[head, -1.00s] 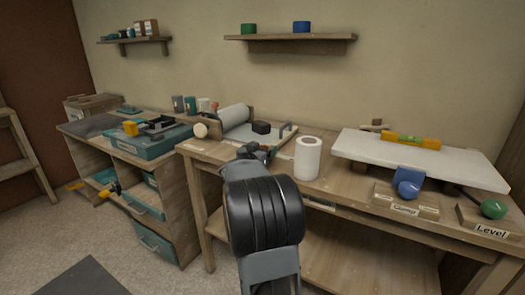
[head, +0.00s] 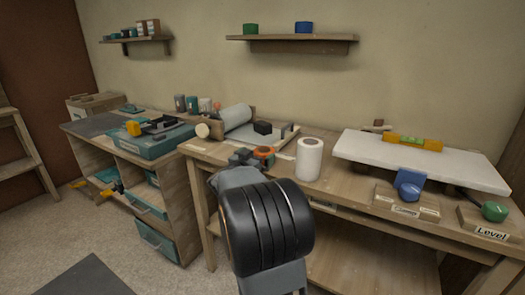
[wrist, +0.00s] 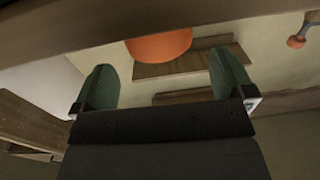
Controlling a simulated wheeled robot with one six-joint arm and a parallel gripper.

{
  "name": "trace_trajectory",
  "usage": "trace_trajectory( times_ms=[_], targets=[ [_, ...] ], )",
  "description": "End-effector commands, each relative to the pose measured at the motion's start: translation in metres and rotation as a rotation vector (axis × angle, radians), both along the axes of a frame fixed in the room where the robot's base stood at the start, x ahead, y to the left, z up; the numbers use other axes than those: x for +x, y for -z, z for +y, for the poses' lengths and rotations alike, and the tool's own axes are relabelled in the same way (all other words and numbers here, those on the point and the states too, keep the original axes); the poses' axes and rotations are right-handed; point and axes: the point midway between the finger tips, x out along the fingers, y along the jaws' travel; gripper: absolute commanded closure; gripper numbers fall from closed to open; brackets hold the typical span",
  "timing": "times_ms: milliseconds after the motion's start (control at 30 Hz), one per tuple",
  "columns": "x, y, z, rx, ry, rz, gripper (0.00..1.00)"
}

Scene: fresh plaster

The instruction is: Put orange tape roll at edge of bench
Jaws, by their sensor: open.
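The orange tape roll (head: 264,152) sits near the front edge of the bench (head: 338,183), left of the white paper roll. My gripper (head: 245,157) is just left of and in front of it in the head view, partly overlapping it. In the wrist view, which looks upside down, the orange tape roll (wrist: 160,46) shows beyond and between the two green fingertips of my gripper (wrist: 163,82). The fingers are apart with nothing between them. The lower part of the roll is partly hidden in the head view.
A white roll (head: 309,158) stands right of the tape roll. Behind are a tray with a black block (head: 263,128) and a large grey roll (head: 236,118). A white board (head: 420,163), blue clamp knob (head: 408,184) and green knob (head: 494,211) are at right.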

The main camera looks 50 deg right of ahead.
Motion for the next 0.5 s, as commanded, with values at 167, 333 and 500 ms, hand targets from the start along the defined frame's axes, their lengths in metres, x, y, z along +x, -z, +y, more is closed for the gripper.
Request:
trace_trajectory(
  times_ms=[167,333,500],
  targets=[
    [-0.009,-0.002,0.032,0.000,-0.003,0.001,0.00],
    [-0.014,-0.001,0.052,0.000,-0.001,0.000,0.00],
    [-0.017,-0.001,0.061,0.000,-0.001,0.000,0.00]
  ],
)
